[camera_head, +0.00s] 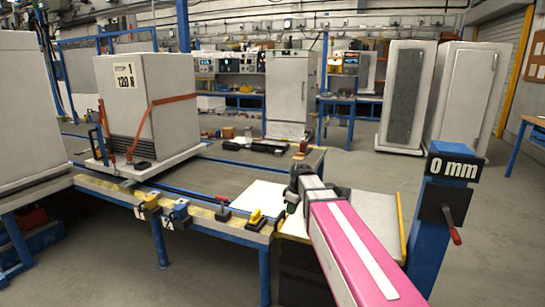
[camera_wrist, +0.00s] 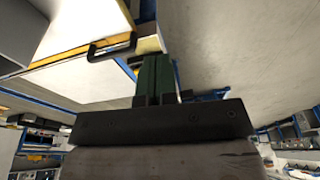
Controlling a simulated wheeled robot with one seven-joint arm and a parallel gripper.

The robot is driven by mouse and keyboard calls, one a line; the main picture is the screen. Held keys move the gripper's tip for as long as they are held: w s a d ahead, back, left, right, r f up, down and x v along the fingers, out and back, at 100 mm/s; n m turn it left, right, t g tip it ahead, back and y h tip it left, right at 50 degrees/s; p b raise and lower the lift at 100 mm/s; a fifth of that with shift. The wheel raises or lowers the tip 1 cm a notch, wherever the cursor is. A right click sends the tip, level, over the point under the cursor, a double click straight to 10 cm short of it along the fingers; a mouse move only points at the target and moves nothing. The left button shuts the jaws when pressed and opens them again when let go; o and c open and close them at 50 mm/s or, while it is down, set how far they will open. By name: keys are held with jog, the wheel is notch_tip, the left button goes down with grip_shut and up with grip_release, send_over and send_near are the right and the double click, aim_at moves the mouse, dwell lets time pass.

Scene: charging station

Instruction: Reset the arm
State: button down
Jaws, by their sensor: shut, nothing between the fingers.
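My arm reaches forward from the lower right in the head view, with a pink and white link. My gripper (camera_head: 291,198) is at its far end, above the front right part of the bench, beside a white panel. In the wrist view the gripper (camera_wrist: 156,62) shows as two dark green fingers side by side, closed together with nothing between them. The wrist picture is tilted, with the floor at the upper right. A dark handle (camera_wrist: 111,46) on a pale surface lies to the left of the fingertips. Contact between gripper and bench cannot be made out.
A blue post (camera_head: 430,225) with a "0 mm" sign and a red-handled lever stands right of my arm. A large strapped box (camera_head: 170,105) sits on the bench at left. Open floor lies at the back right.

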jog(key=s+d+f+m+h, duration=0.1)
jog(key=s+d+f+m, duration=0.4)
jog(key=s+f+m, duration=0.1)
jog(key=s+d+f+m+h, duration=0.1)
jog(key=s+d+f+m, duration=0.5)
jog(key=s+f, duration=0.3)
jog(key=shift+s+f+m+g, duration=0.15)
jog(key=shift+s+m+g, duration=0.2)
jog(key=shift+s, duration=0.9)
